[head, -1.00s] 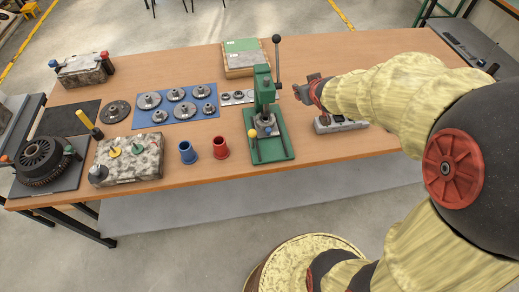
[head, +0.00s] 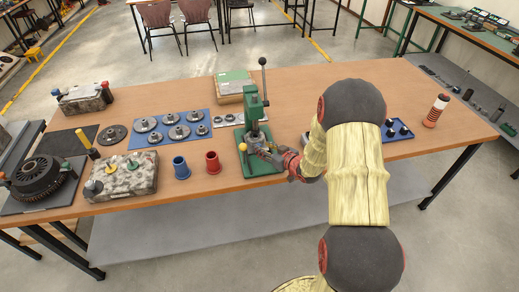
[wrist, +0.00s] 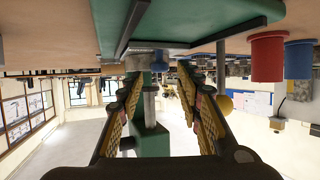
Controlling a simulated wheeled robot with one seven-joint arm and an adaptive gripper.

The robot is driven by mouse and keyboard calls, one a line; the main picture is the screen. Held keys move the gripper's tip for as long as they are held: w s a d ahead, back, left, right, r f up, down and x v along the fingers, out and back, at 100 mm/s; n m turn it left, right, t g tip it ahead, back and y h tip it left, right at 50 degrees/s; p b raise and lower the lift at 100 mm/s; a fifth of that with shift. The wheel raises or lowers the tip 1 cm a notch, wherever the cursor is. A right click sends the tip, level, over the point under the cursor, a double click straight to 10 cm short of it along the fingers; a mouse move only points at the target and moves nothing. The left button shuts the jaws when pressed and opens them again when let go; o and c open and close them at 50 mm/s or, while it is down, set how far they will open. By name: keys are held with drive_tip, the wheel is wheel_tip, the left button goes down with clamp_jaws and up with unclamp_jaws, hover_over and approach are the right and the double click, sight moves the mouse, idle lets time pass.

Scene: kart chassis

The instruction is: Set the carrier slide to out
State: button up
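The green press (head: 255,120) stands on the bench with its lever up; a grey metal fixture sits low at its front. I cannot tell for certain which part is the carrier slide or how it is set. A yellow knob (head: 243,147) is at the press's left side and also shows in the wrist view (wrist: 224,104). My gripper (head: 266,154) is low in front of the press, partly covering the fixture. In the upside-down wrist view my gripper (wrist: 160,75) has its fingers apart, with the green column and a silver cylinder (wrist: 151,103) seen between them.
A blue cup (head: 181,168) and a red cup (head: 212,163) stand left of the press. A blue mat (head: 155,139) holds several gears. A grey stone-like block (head: 125,180) is further left.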

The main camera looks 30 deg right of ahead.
sight(259, 145)
drive_tip(key=shift+b+x, duration=0.35)
drive_tip(key=shift+x, duration=1.3)
drive_tip(key=shift+c, duration=0.5)
drive_tip(key=c, duration=0.8)
clamp_jaws()
